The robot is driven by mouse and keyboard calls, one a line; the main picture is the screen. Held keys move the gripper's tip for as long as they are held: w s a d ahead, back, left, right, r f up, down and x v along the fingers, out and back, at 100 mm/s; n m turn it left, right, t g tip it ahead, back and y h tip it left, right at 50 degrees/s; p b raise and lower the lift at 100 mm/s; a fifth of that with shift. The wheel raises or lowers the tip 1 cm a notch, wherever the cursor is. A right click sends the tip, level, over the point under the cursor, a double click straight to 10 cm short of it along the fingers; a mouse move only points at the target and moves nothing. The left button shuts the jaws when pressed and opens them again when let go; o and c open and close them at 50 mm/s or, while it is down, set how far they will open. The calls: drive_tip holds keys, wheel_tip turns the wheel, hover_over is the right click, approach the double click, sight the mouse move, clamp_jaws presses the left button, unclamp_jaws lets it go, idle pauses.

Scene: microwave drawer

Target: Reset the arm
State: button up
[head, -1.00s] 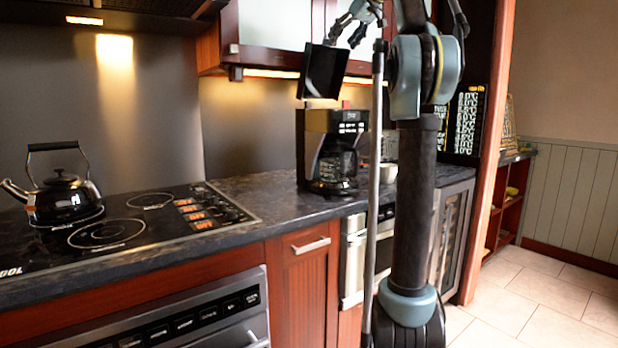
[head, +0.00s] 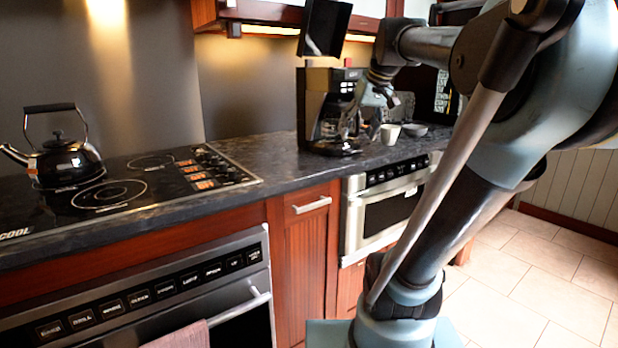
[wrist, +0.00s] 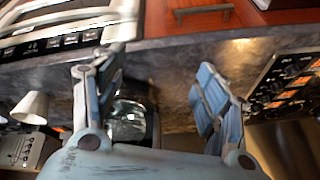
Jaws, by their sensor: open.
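My gripper (head: 360,128) hangs fingers-down over the counter, beside the black coffee maker (head: 316,102) in the head view. In the wrist view my gripper (wrist: 145,85) has its two blue-grey fingers spread wide, with nothing held between them. The glass carafe (wrist: 128,120) shows partly hidden behind the left finger. I cannot tell whether a finger touches the coffee maker. My arm reaches in from the right of the head view, bent at a large blue-grey joint. The microwave drawer (head: 388,205) under the counter looks shut, partly covered by my arm.
A white cup (head: 390,133) and a small bowl (head: 415,130) stand on the dark counter (head: 240,150) close to my gripper. A black kettle (head: 66,162) sits on the cooktop at left. The oven (head: 160,300) is below. Tiled floor (head: 560,270) at right is open.

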drive_tip(key=s+d+f+m+h, duration=0.1)
drive_tip(key=s+f, duration=0.5)
drive_tip(key=f, duration=0.4)
drive_tip(key=s+d+f+m+g, duration=0.1)
drive_tip(key=s+d+f, duration=0.1)
drive_tip(key=s+f, duration=0.4)
drive_tip(key=s+d+f+h, duration=0.1)
drive_tip(key=s+f, duration=0.5)
drive_tip(key=f, duration=0.8)
drive_tip(key=shift+s+d+f+m+g+h, duration=0.25)
drive_tip(key=shift+s+f+m+g+h, duration=0.05)
drive_tip(key=shift+m+g, duration=0.1)
drive_tip(key=shift+w+f, duration=0.2)
drive_tip(key=shift+w, duration=0.25)
drive_tip(key=shift+o, duration=0.3)
